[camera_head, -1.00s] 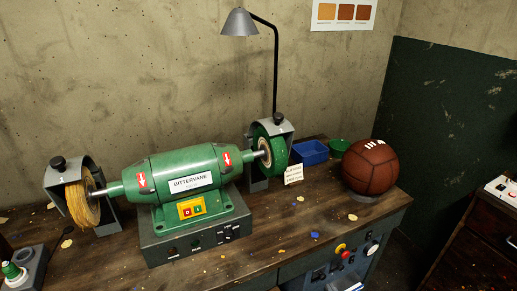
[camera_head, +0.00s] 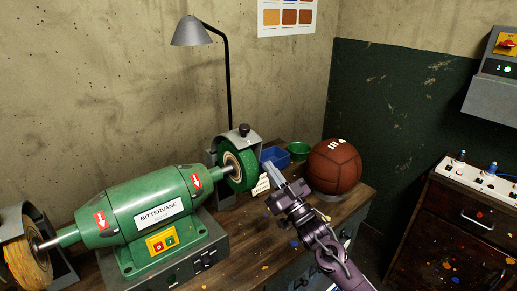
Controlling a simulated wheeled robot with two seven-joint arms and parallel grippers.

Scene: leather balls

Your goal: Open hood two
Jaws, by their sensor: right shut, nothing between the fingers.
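The green grinder (camera_head: 155,215) stands on the bench with a wheel at each end. The right-hand grey hood (camera_head: 236,140), with a black knob (camera_head: 244,130) on top, covers the upper part of the green wheel (camera_head: 238,170). The left-hand grey hood (camera_head: 35,222) stands over the yellow wheel (camera_head: 28,268), partly cut off by the picture's edge. I cannot read a number on either hood. My right gripper (camera_head: 270,177) is shut and empty, to the right of the green wheel and below the knob, seemingly apart from the hood. My left gripper is out of view.
A small tag (camera_head: 261,186) stands beside the green wheel. A blue bin (camera_head: 276,158), a green bowl (camera_head: 299,150) and a leather ball (camera_head: 334,167) on a ring stand are near my right gripper. A lamp (camera_head: 192,32) rises behind the hood.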

